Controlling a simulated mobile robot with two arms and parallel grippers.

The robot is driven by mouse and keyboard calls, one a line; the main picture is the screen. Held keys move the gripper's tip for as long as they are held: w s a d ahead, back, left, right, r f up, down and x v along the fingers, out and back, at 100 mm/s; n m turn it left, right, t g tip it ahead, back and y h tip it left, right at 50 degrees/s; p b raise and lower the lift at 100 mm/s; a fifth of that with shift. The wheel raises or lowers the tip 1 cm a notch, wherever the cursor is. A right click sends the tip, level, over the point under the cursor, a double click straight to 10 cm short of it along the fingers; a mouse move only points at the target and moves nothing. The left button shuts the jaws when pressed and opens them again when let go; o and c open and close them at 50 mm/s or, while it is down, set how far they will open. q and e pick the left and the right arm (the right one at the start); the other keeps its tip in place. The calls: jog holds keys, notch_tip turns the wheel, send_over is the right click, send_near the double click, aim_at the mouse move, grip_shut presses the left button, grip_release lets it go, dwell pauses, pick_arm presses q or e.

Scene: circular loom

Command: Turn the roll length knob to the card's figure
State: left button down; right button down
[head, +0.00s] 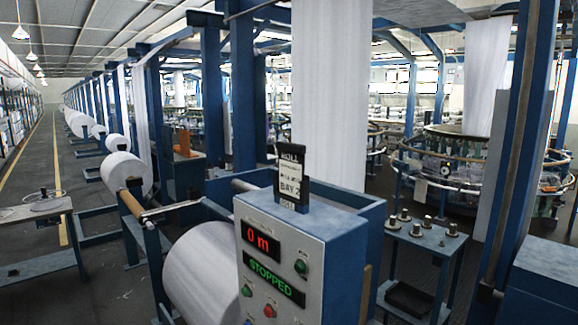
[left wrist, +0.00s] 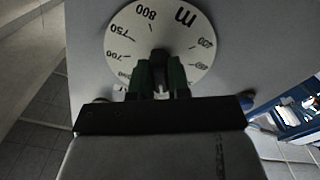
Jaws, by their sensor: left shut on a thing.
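The roll length dial (left wrist: 125,42) is a white disc on a grey panel in the left wrist view, printed with 700, 750, 800 and "m", appearing rotated. Its dark knob (left wrist: 160,56) is at the middle, mostly hidden by my left gripper (left wrist: 161,74), whose green-tipped fingers are shut on it. The knob's pointer cannot be made out. In the head view the card (head: 290,178) stands on top of the control box (head: 325,255); it reads "ROLL" and "BAY 2", its figure too small to read. Neither gripper shows in the head view.
On the control box a red display (head: 261,242) reads "0 m" and a green one (head: 272,279) reads "STOPPED". Several coloured buttons sit around them. A large white roll (head: 200,270) is left of the box; a small blue table (head: 425,240) stands right.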

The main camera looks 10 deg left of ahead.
pick_arm(q)
jog(key=c, duration=1.1)
grip_release()
jog(key=shift+n, duration=0.3)
jog(key=shift+s, duration=0.1)
jog(key=p+v, duration=0.3)
jog(key=v, duration=0.3)
jog(key=shift+s+a, duration=0.3)
